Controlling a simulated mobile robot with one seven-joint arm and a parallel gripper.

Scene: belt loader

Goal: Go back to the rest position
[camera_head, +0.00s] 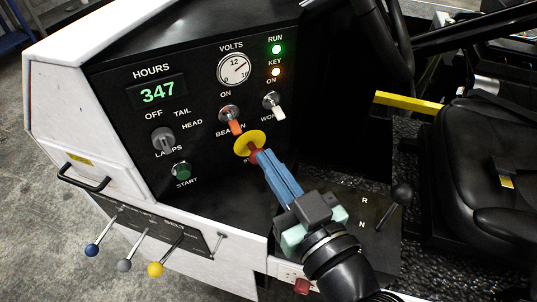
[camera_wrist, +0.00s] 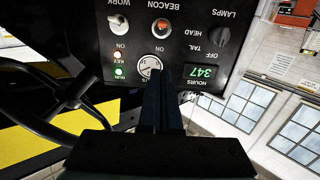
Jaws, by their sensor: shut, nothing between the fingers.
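My gripper (camera_head: 260,158) is shut and empty, with its blue fingers pressed together in front of the loader's black control panel (camera_head: 205,160). Its fingertips are at or very close to a red button (camera_head: 253,156) on a yellow disc (camera_head: 246,142); I cannot tell if they touch it. The fingers hide part of the button and the label below it. In the wrist view the shut fingers (camera_wrist: 161,85) point up at the panel, which appears upside down, and the yellow disc is hidden.
The orange beacon switch (camera_head: 235,127) and white work switch (camera_head: 278,112) are just above. The start button (camera_head: 181,171), lamps knob (camera_head: 163,140) and belt levers (camera_head: 124,264) lie left. A steering wheel (camera_head: 393,35), yellow bar (camera_head: 408,103), black lever (camera_head: 401,195) and seat (camera_head: 490,150) are right.

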